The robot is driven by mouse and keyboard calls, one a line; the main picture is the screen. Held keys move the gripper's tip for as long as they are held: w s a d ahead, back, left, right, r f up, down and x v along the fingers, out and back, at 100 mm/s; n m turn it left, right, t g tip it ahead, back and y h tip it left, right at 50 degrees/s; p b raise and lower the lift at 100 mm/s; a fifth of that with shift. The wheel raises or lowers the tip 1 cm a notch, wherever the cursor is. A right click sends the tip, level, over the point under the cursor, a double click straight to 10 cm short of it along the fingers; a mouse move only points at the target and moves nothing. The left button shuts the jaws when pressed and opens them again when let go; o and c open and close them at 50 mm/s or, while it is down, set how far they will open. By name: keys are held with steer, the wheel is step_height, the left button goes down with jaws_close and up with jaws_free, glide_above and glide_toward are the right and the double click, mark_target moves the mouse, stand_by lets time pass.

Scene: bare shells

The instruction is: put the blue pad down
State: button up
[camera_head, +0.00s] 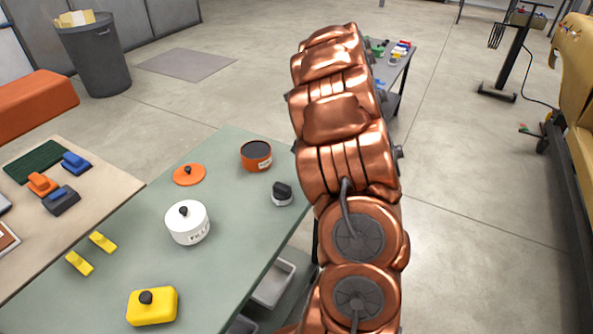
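My copper-coloured arm rises through the middle of the view. Its far end is turned away, and my gripper is not in sight, so I cannot see whether it holds anything. No blue pad can be made out for certain. A small blue block (76,163) with a raised grip lies on the beige table at the left, by a dark green mat (35,162). A dark block with a blue top (61,199) lies nearer, beside an orange one (42,184).
A grey-green table (112,268) holds a white lidded pot (187,222), an orange pot (256,156), an orange lid (188,174), a yellow lidded dish (152,306) and two yellow pieces. A farther table (392,72) with small coloured items is partly behind my arm.

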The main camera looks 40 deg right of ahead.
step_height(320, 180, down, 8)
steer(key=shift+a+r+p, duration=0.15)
steer(key=shift+p, duration=0.75)
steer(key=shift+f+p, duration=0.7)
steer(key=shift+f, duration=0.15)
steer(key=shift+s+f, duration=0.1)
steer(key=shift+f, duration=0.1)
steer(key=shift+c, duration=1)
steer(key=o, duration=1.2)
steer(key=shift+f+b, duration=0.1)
steer(key=shift+b, duration=0.3)
